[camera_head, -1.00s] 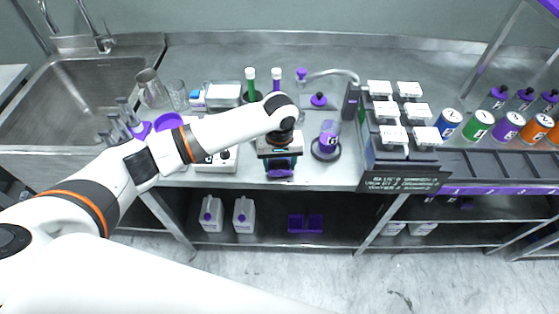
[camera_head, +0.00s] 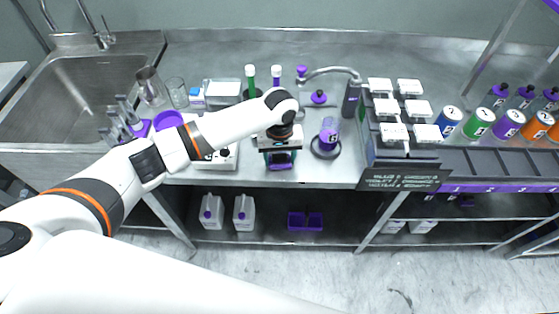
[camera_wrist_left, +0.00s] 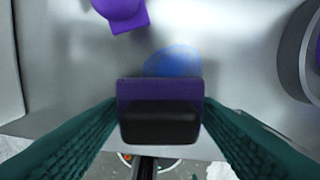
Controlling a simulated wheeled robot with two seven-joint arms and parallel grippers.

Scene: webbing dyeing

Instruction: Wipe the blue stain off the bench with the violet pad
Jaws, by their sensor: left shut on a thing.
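My left gripper (camera_head: 280,160) is over the front part of the steel bench (camera_head: 215,178). In the left wrist view its two green fingers (camera_wrist_left: 160,118) are shut on the violet pad (camera_wrist_left: 160,90), which has a dark block on its near side. The blue stain (camera_wrist_left: 174,62) lies on the bench just beyond the pad, and the pad's edge covers part of it from this view. I cannot tell whether the pad touches the bench. The stain is hidden behind my arm in the head view. My right gripper is not in view.
A violet object (camera_wrist_left: 122,10) stands beyond the stain. A round dark base with a violet-labelled vessel (camera_head: 328,138) is right of the gripper. A white device (camera_head: 222,160) sits to the left. A rack with white boxes (camera_head: 395,132) stands farther right.

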